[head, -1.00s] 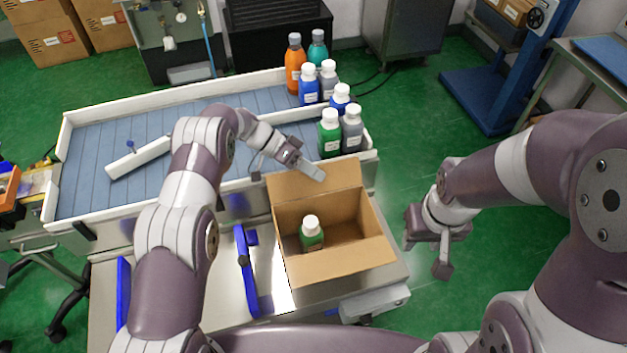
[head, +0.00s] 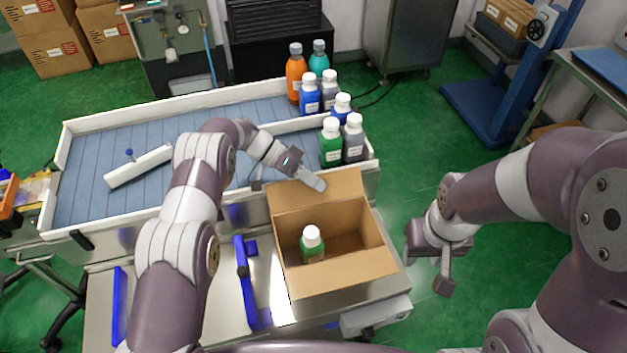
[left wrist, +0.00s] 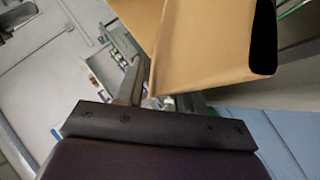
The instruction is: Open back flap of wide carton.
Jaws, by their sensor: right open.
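The wide carton (head: 384,252) stands open at the top on the metal bench. Its back flap (head: 345,188) rises from the far edge and leans outward. A green bottle with a white cap (head: 312,244) stands inside. My left gripper (head: 313,182) is at the left part of the back flap, apparently touching it. In the left wrist view, cardboard (left wrist: 205,45) lies close in front of the fingers and partly hides them, so their opening is unclear. My right gripper (head: 430,258) is open and empty, to the right of the carton.
Several bottles (head: 330,141) stand at the right end of the conveyor tray (head: 100,190) behind the carton. A blue guide (head: 245,285) is left of the carton on the bench (head: 215,300). Green floor lies open to the right.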

